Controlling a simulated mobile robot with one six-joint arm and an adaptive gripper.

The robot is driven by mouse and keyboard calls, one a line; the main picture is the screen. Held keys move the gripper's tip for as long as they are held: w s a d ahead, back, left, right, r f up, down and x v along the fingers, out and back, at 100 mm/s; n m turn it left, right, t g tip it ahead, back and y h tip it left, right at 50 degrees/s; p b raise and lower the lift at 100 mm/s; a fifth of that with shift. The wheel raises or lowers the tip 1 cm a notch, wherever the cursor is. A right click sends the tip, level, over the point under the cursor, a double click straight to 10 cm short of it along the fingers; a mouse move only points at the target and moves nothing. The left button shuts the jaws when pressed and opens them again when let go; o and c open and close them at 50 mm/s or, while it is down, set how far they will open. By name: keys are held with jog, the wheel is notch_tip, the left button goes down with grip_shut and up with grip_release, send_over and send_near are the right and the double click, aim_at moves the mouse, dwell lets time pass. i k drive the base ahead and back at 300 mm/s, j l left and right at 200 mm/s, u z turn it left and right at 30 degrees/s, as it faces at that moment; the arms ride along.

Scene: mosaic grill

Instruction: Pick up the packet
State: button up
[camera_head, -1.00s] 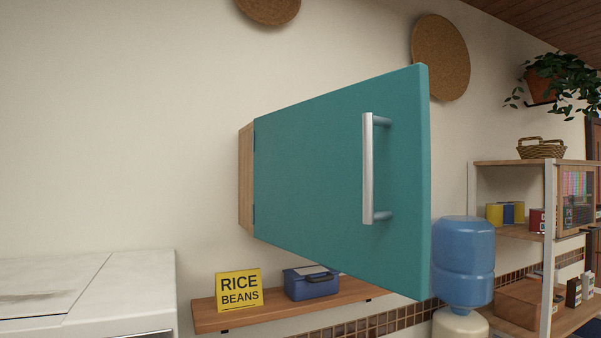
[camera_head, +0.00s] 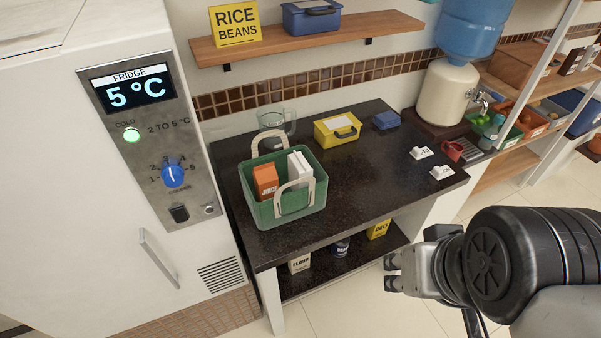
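A green basket (camera_head: 261,217) with pale handles stands on the dark counter. Inside it are an orange juice packet (camera_head: 265,183) and white packets (camera_head: 301,172); their lower parts are hidden. On the shelf under the counter stand a flour packet (camera_head: 300,263) and a yellow packet (camera_head: 379,229), partly cut off by the counter edge. I cannot tell which one is the task's packet. My gripper (camera_head: 391,273) is at the lower right, in front of the counter and apart from every packet. Its fingertips look apart with nothing between them.
A fridge (camera_head: 70,190) stands left of the counter. A yellow box (camera_head: 337,130), a blue box (camera_head: 387,119), a glass jug (camera_head: 276,122) and small white labels are on the counter (camera_head: 365,180). A wall shelf (camera_head: 300,40) hangs above. A water dispenser (camera_head: 447,92) stands right.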

aim_at(298, 167)
jog(key=i+j, duration=0.15)
jog(key=j, duration=0.15)
jog(key=i+j+z, duration=0.15)
jog(key=j, duration=0.2)
jog(key=i+j, duration=0.15)
jog(key=j, duration=0.2)
jog(key=i+j+z, duration=0.15)
jog(key=j, duration=0.15)
